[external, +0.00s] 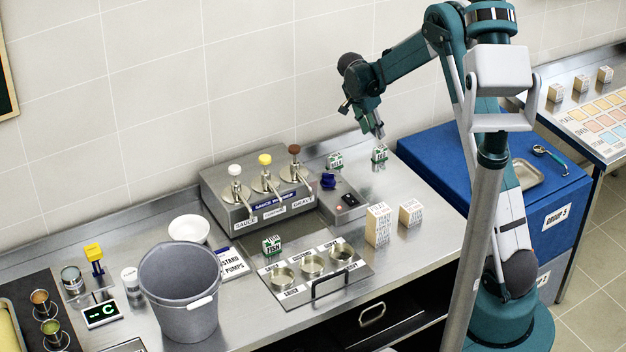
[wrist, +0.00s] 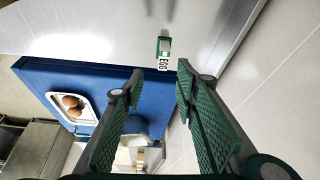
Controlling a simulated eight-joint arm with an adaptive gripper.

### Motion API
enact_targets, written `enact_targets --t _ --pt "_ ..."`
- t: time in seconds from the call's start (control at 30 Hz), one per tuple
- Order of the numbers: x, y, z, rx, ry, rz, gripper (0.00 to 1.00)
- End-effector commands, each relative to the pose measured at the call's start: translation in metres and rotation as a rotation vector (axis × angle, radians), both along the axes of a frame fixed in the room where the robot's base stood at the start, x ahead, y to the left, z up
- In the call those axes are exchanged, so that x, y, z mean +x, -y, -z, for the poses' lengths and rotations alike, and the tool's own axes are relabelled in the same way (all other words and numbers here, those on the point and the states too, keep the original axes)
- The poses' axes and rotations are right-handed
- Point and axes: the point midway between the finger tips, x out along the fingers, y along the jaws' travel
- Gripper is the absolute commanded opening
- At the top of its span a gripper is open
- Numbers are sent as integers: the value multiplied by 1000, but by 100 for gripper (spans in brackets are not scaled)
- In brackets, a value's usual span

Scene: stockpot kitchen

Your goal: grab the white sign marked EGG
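The sign marked EGG (wrist: 163,53) is a small white and green block in the wrist view, on the steel counter beyond my fingertips. In the external view a small green and white sign (external: 380,154) near the counter's right end, just below my gripper (external: 376,132), appears to be the same one; its letters are too small to read there. My gripper is open and empty, with its two green padded fingers (wrist: 160,80) apart in the wrist view. The fingers point down toward the sign and look apart from it.
Another green and white sign (external: 336,160) stands just left. A FISH sign (external: 271,245) is farther left. The sauce warmer (external: 262,190) stands against the wall. Two printed boxes (external: 378,225) (external: 411,212) stand nearer the front. A blue unit (external: 430,160) adjoins the counter's right end.

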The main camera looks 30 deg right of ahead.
Motion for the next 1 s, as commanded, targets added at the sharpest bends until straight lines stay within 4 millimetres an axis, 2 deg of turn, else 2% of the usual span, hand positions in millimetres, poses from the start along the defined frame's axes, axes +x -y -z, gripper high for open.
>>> enact_targets --t 0.1,0.23,0.77,1.0 --pt "8 6 18 -7 -1 39 30" --pt "12 10 30 -12 -1 68 30" --pt "14 12 37 -14 -1 82 30" --pt "14 18 52 -14 0 82 30"
